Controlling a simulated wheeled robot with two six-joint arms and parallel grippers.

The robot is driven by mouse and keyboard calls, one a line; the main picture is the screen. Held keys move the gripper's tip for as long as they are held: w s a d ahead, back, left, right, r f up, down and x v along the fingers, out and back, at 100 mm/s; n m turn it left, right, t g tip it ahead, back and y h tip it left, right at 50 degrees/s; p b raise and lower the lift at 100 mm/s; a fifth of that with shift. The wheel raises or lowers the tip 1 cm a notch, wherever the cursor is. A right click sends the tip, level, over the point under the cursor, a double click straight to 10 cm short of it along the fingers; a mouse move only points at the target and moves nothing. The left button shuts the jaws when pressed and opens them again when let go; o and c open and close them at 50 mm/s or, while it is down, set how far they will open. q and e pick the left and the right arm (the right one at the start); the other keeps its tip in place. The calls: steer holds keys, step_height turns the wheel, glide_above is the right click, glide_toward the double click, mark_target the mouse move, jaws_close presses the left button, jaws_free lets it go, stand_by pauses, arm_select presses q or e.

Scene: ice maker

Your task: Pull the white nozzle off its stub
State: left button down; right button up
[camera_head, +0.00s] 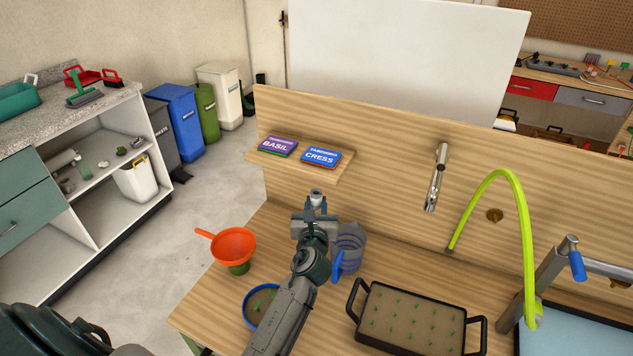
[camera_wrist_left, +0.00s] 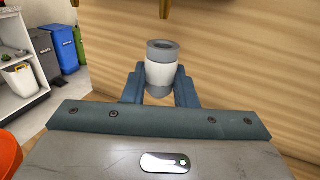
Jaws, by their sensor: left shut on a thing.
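My left gripper (camera_head: 315,212) is shut on a short white cylinder with grey ends, which looks like the white nozzle (camera_head: 316,198). In the left wrist view the white nozzle (camera_wrist_left: 161,72) stands upright between the two fingers (camera_wrist_left: 161,90), with its open grey top above them. The gripper is over the wooden bench, in front of the back panel and below the small shelf. I see no stub at the nozzle's top; its lower end is partly hidden by the gripper. My right gripper is not in view.
A shelf (camera_head: 342,175) carries basil and cress packets. A clear jug (camera_head: 351,238) stands close right of my left arm, an orange funnel (camera_head: 234,244) and a blue-rimmed bowl (camera_head: 252,311) left. A seedling tray (camera_head: 410,318) and a green hose (camera_head: 525,220) are farther right.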

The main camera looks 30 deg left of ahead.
arm_select(q)
steer(key=shift+p+v, duration=0.4)
steer(key=shift+v, duration=1.1)
steer(key=shift+w, duration=0.1)
steer(key=b+x, duration=0.2)
steer(key=x, duration=0.3)
steer(key=shift+f, duration=0.1)
steer(key=shift+w+a, duration=0.25)
steer(key=shift+w, duration=0.1)
steer(key=shift+s, duration=0.1)
